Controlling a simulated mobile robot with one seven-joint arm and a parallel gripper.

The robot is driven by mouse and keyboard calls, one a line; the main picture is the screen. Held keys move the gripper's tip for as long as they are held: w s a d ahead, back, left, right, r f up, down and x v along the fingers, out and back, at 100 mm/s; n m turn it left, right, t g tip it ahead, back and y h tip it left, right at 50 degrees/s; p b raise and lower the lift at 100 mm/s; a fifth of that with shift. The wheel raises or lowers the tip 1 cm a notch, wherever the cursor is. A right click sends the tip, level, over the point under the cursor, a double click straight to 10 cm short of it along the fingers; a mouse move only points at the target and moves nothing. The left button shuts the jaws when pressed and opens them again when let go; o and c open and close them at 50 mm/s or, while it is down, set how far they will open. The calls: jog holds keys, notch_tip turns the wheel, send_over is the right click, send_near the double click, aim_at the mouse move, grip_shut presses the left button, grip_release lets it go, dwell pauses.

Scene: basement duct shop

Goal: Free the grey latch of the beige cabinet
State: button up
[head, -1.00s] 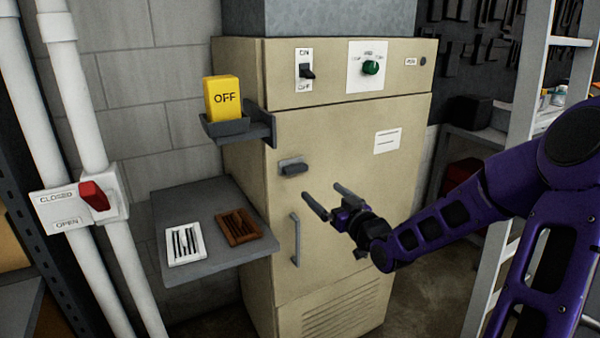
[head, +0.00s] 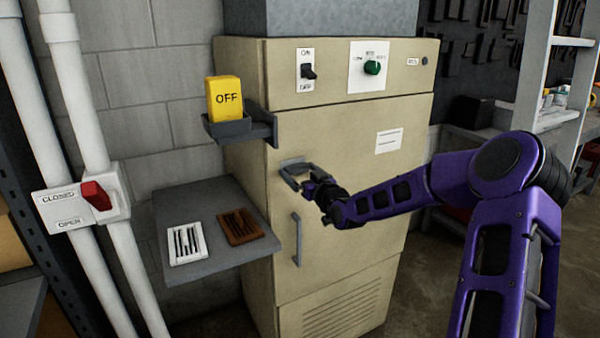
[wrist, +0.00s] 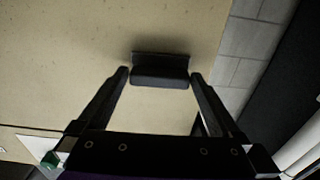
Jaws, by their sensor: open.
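The beige cabinet (head: 345,215) stands in the middle of the head view with its door closed. Its grey latch is partly hidden behind my gripper (head: 296,176) in the head view. In the wrist view the latch (wrist: 160,76) is a dark horizontal block on the beige door. My gripper (wrist: 160,74) is open there, with one fingertip on each side of the latch. Small gaps seem to show between the fingers and the latch; I cannot tell if either touches. A grey door handle (head: 296,240) is below the latch.
A grey shelf (head: 215,258) at left holds a white vent (head: 187,244) and a brown one (head: 239,226). A yellow OFF block (head: 224,98) sits in a grey holder (head: 228,128) left of the latch. A red valve lever (head: 96,195) is on the white pipes. A ladder (head: 535,70) stands right.

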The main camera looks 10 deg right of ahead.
jog(key=c, duration=1.1)
jog(key=shift+o, duration=0.2)
